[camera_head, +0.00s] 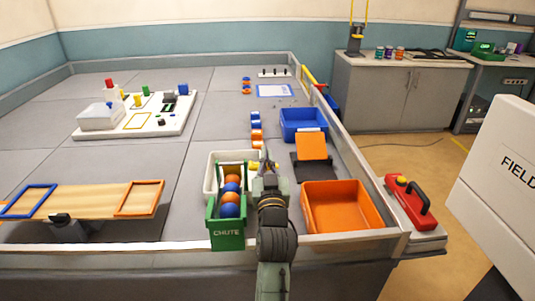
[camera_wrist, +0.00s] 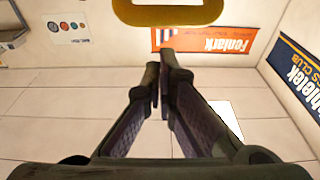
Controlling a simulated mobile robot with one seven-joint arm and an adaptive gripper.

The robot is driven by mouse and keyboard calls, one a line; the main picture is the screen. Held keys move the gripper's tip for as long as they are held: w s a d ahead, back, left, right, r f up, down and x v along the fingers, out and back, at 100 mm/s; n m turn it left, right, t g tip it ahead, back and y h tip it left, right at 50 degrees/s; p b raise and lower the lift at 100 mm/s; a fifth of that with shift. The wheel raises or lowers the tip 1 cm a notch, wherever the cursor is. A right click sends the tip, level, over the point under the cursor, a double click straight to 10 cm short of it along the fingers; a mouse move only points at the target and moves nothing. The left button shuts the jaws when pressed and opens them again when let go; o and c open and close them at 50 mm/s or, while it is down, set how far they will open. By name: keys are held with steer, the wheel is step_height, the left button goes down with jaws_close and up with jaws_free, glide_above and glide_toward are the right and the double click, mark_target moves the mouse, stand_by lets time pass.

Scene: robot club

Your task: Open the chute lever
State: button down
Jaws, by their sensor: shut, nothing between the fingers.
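The green chute (camera_head: 228,235), labelled CHUTE, stands at the front of the table and holds a row of orange and blue balls. A small yellow part (camera_head: 254,166), which looks like the chute lever, shows at its far right, partly hidden by my gripper. My gripper (camera_head: 267,158) is just right of the chute, beside this yellow part; whether they touch I cannot tell. In the wrist view my fingers (camera_wrist: 160,72) are shut with nothing between them. A rounded yellow bar (camera_wrist: 168,12) crosses the top of that view, beyond and apart from the fingertips.
A white tray (camera_head: 211,179) lies around the chute's far end. An orange bin (camera_head: 340,232) stands close right of my arm, with an orange ramp (camera_head: 311,146) and blue bin (camera_head: 302,135) behind. A wooden seesaw (camera_head: 85,202) is at left. The low table wall (camera_head: 364,187) runs along the right.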

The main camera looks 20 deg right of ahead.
steer(key=shift+s+f, duration=0.15)
steer(key=shift+f, duration=0.65)
steer(key=shift+f, duration=0.1)
steer(key=f+b, duration=0.1)
steer(key=s+f+b, duration=0.2)
steer(key=f+b, duration=0.1)
steer(key=shift+a, duration=0.35)
